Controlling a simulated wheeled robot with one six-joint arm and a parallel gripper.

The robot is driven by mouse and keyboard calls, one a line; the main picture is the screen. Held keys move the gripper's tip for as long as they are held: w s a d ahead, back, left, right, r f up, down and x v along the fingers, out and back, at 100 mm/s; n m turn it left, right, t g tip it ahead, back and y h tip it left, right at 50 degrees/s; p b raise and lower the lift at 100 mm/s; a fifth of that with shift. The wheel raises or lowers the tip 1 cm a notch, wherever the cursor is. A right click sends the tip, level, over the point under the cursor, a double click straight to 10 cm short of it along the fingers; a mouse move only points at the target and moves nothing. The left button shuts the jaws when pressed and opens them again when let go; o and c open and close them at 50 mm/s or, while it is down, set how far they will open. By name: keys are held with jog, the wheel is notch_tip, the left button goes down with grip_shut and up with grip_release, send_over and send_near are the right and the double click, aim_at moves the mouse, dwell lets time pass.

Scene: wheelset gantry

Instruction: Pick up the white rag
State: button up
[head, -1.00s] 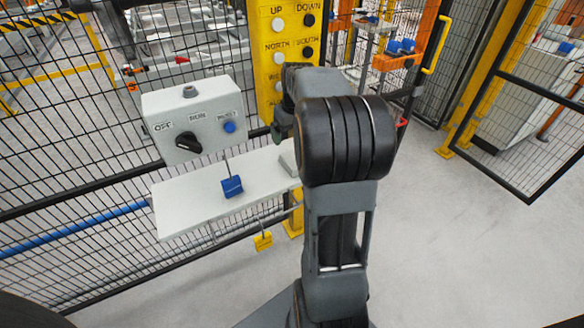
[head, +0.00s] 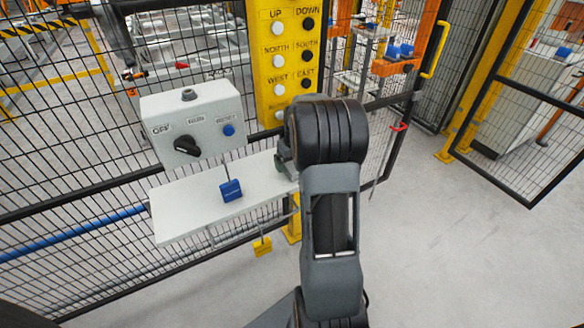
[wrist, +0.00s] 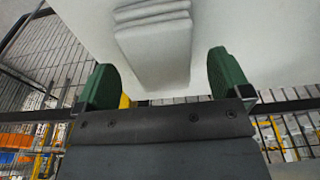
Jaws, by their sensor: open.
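The white rag (wrist: 155,48) shows in the wrist view as a folded, layered stack at the top middle, against the pale shelf surface. My gripper (wrist: 163,78) is open, with one green finger on each side of the rag's near end. Clear gaps show between the fingers and the rag, and nothing is held. In the head view the white shelf (head: 190,211) sits in front of the mesh fence. My arm reaches over its right end and hides the rag there.
A grey control box (head: 205,125) with a black knob stands above the shelf. A blue padlock-like tag (head: 231,190) is over the shelf and a yellow one (head: 262,246) hangs below. A yellow button panel (head: 285,60) rises behind my arm. The floor at right is clear.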

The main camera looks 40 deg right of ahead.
jog(key=shift+w+f, duration=0.15)
jog(key=shift+f, duration=0.7)
